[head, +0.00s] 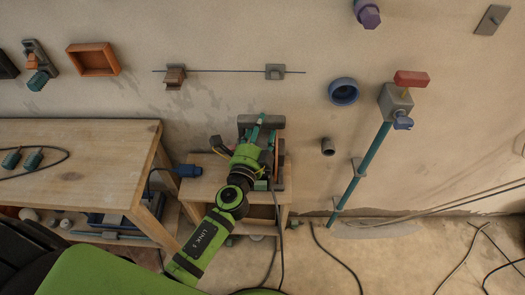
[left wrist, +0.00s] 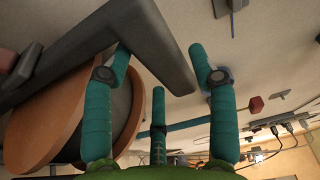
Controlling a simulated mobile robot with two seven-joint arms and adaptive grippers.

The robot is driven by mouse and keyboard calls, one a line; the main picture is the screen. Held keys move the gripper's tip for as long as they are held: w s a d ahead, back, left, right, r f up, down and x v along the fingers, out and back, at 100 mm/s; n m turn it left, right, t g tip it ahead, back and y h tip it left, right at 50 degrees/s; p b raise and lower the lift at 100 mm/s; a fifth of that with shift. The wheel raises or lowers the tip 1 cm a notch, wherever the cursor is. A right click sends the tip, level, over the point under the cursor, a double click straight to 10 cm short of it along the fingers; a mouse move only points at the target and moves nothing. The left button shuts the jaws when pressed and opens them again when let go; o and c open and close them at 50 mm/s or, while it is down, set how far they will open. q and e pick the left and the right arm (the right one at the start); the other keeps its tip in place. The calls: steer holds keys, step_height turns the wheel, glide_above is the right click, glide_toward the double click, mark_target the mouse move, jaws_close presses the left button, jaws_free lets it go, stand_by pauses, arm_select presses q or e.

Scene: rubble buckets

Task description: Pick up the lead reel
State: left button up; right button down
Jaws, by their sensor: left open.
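The lead reel has an orange-brown round flange (left wrist: 48,135) and a grey angled frame, large at the left of the left wrist view. In the head view the reel's grey frame (head: 262,121) shows on a small wooden stand, mostly hidden behind my left gripper (head: 264,145). My left gripper (left wrist: 160,62) is open, its teal fingers spread. The frame's grey bar reaches between the fingertips, and one finger overlaps the reel. I cannot tell whether they touch. My right gripper is in neither view.
A wooden bench (head: 75,150) stands left of the small stand (head: 205,185). A blue plug (head: 187,171) is between them. A teal pipe (head: 362,175) with a red-handled valve (head: 411,78) runs down the wall at right. Cables (head: 335,258) lie on the floor.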

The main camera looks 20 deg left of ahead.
arm_select(q)
steer(key=shift+w, duration=1.05)
steer(key=shift+c, duration=0.4)
jaws_close()
steer(key=shift+w+r, duration=0.1)
steer(key=shift+r, duration=0.1)
steer(key=shift+r, duration=0.1)
